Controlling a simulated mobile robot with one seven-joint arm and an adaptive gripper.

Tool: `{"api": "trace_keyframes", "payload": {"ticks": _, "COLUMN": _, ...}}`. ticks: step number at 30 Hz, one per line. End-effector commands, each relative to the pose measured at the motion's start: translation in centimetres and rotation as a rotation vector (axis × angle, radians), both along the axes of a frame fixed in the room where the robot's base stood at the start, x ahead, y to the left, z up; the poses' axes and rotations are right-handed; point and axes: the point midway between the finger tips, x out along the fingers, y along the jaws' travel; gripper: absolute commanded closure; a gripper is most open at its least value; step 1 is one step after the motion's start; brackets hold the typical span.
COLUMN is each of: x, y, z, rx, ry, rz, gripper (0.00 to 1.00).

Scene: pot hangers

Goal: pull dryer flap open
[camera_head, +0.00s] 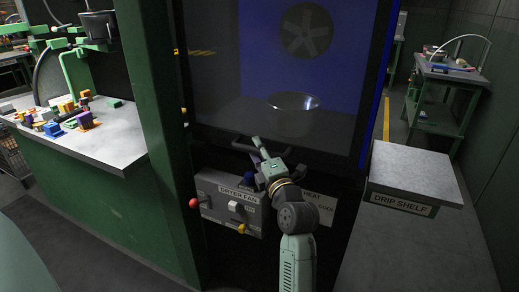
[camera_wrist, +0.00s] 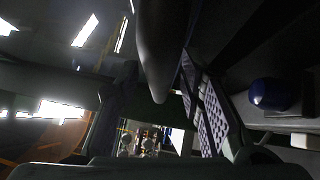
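The dryer flap (camera_head: 235,75) is a large dark see-through panel in a dark frame, and it looks shut in the head view. Its dark handle bar (camera_head: 301,151) runs along the lower edge. My gripper (camera_head: 260,154) is at the left to middle part of this bar, with its fingers pointing up toward it. In the wrist view a thick dark rounded bar (camera_wrist: 156,50) comes down close beside a textured finger pad (camera_wrist: 213,115). The second finger is not clear, and I cannot tell whether the bar is gripped.
Below the flap is the DRYER FAN panel (camera_head: 222,204) with a red-knobbed lever (camera_head: 194,203). A metal pot (camera_head: 293,112) and a fan (camera_head: 305,30) show behind the flap. A green post (camera_head: 155,110) stands left; the DRIP SHELF (camera_head: 415,172) juts out right.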

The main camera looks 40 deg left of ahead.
Motion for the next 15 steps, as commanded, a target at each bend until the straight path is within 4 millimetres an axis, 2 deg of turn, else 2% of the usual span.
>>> {"api": "trace_keyframes", "payload": {"ticks": 5, "x": 0.0, "y": -0.02, "z": -0.01, "rx": 0.0, "ry": 0.0, "rz": 0.0, "gripper": 0.67}}
{"api": "trace_keyframes", "payload": {"ticks": 15, "x": -0.01, "y": -0.04, "z": 0.0, "rx": 0.0, "ry": 0.0, "rz": 0.0, "gripper": 0.89}}
